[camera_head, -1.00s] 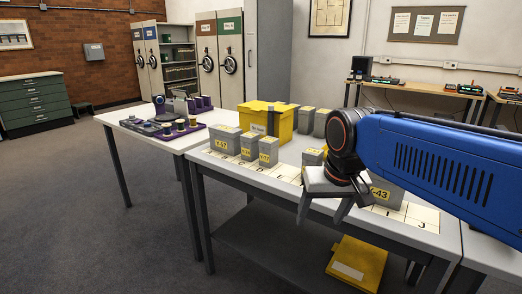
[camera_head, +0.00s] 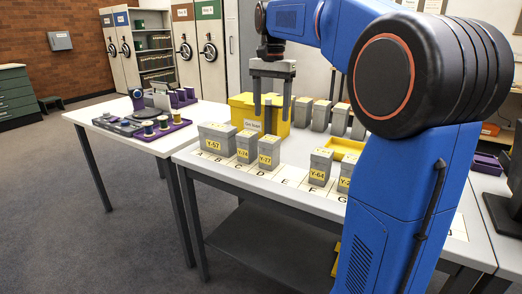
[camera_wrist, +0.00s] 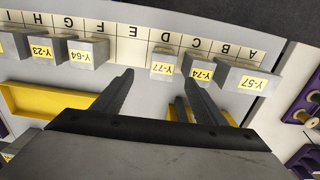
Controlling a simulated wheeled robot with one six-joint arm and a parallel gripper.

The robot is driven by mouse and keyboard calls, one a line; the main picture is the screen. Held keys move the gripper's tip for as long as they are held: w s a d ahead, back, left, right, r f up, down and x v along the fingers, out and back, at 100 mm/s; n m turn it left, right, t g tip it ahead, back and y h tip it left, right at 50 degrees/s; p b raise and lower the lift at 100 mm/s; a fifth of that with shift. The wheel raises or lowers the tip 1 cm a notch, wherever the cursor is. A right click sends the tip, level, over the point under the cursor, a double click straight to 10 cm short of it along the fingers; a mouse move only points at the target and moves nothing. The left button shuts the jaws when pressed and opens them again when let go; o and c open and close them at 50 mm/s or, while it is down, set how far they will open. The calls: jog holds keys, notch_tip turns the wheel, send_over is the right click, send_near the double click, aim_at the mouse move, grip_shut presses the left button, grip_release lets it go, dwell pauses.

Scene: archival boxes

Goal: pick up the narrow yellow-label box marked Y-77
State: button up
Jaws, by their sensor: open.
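The narrow grey box with the yellow label Y-77 (camera_head: 268,152) stands upright on the table near square D, right of the Y-74 box (camera_head: 246,146). In the wrist view, Y-77 (camera_wrist: 165,62) appears upside down, beyond and between my two fingers. My gripper (camera_head: 269,112) is open and empty, pointing down. It hangs above and behind the Y-77 box in the head view, in front of the yellow bin (camera_head: 242,108). A gap shows between the fingers and the box.
The wide Y-57 box (camera_head: 216,137) stands left of Y-74. The Y-64 box (camera_head: 319,167) stands to the right, with another partly hidden by my arm. Several grey boxes line the back. A yellow tray (camera_head: 345,147) lies behind Y-64. Table between Y-77 and Y-64 is clear.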

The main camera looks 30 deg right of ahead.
aim_at(270, 155)
jog(key=f, duration=1.1)
jog(key=w+f, duration=0.1)
jog(key=f, duration=0.5)
jog(key=shift+f, duration=0.1)
jog(key=c, duration=1.3)
